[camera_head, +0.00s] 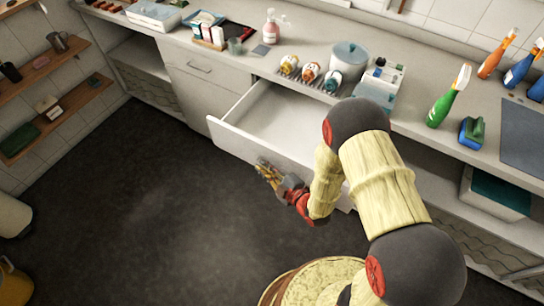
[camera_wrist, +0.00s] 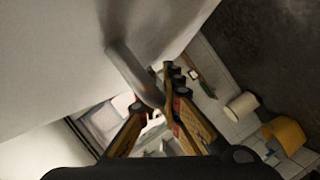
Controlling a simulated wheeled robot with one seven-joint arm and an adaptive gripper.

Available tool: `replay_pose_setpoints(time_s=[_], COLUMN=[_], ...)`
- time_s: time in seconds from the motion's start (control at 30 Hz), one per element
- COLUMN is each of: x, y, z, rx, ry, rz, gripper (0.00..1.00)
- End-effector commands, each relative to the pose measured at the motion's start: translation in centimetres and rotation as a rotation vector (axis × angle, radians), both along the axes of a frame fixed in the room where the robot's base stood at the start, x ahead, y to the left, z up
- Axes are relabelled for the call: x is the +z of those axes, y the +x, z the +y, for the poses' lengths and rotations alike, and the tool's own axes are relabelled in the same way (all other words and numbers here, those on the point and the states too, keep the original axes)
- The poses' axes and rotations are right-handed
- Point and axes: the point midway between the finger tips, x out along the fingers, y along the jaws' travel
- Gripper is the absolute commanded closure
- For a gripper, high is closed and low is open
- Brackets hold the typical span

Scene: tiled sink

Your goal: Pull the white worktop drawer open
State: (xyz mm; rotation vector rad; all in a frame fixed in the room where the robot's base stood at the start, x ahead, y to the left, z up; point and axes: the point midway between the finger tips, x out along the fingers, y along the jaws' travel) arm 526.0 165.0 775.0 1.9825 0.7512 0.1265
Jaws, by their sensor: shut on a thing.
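The white worktop drawer (camera_head: 236,137) is pulled well out from under the counter, and its empty inside shows in the head view. Its pale front fills the upper left of the wrist view (camera_wrist: 45,65). My gripper (camera_head: 265,168) is at the drawer front. In the wrist view its fingers (camera_wrist: 158,92) are shut on the grey bar handle (camera_wrist: 128,68), one on each side of it. The handle is hidden in the head view by the drawer front and my gripper.
The grey worktop (camera_head: 240,52) above holds several bottles, a white pot (camera_head: 349,57) and a green spray bottle (camera_head: 449,98). A closed cabinet with its own handle (camera_head: 199,67) is left of the drawer. Dark floor (camera_head: 130,200) in front is clear. Wall shelves stand at the left.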

Motion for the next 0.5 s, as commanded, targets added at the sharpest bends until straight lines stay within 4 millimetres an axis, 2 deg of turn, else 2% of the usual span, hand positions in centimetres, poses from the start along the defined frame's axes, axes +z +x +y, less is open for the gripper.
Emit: replay_pose_setpoints(time_s=[0.17, 0.5], x=[-0.08, -0.06], y=[-0.94, -1.03], z=[0.63, 0.69], rx=[0.0, -0.001], ry=[0.0, 0.0], rz=[0.002, 0.002], gripper=[1.0, 1.0])
